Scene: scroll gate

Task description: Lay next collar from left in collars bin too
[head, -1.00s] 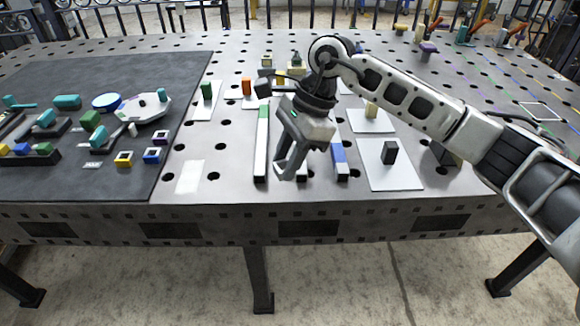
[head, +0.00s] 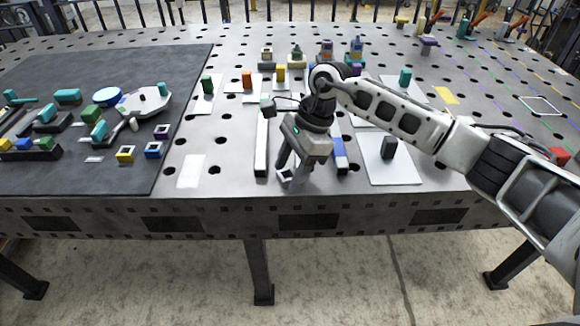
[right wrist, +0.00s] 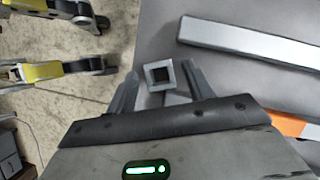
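My right gripper (head: 290,178) points down near the table's front edge. In the right wrist view its two fingers (right wrist: 160,82) stand apart. A small grey square collar (right wrist: 160,74) with a dark hole lies between them, with a gap on the left side; I cannot tell whether the right finger touches it. The collar also shows by the fingertips in the head view (head: 285,174). Yellow (head: 125,154), blue (head: 153,150) and purple (head: 161,132) collars lie on the dark mat at left. I cannot tell which container is the collars bin. My left gripper is not in view.
A long pale bar (head: 261,145) and a blue-ended bar (head: 340,152) flank the gripper. A dark block (head: 389,148) stands on a white card at right. Dark mat (head: 60,180) with several parts fills the left. Several blocks stand behind.

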